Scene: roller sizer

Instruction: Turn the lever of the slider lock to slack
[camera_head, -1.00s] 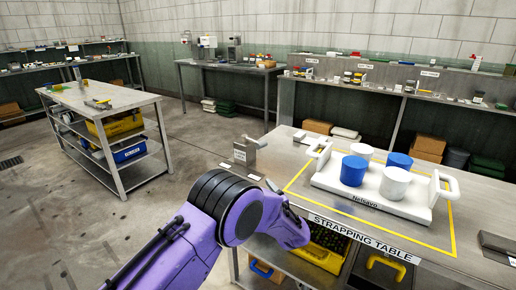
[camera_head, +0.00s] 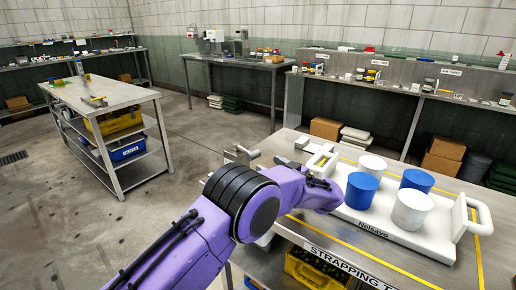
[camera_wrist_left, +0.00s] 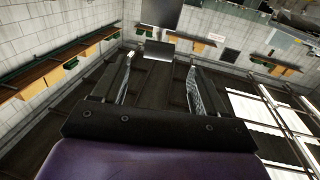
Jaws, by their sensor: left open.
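A white board marked Netsavo (camera_head: 383,228) lies on the strapping table (camera_head: 345,245). It carries two blue and two white cylinders and has a white handle at each end. I cannot make out a slider lock or its lever for certain. A grey metal fixture (camera_head: 243,153) stands at the table's left end, partly behind my arm. My left arm reaches over the table's front left part, its purple wrist in front of the board's left end; its fingertips do not show clearly there. In the left wrist view my left gripper (camera_wrist_left: 160,65) is open and empty. My right gripper is not in view.
Yellow tape (camera_head: 340,234) marks an area around the board. A yellow crate (camera_head: 315,270) sits beneath the table. A steel shelf table (camera_head: 105,100) stands at the left, with open floor between. Shelving with small items runs along the back wall.

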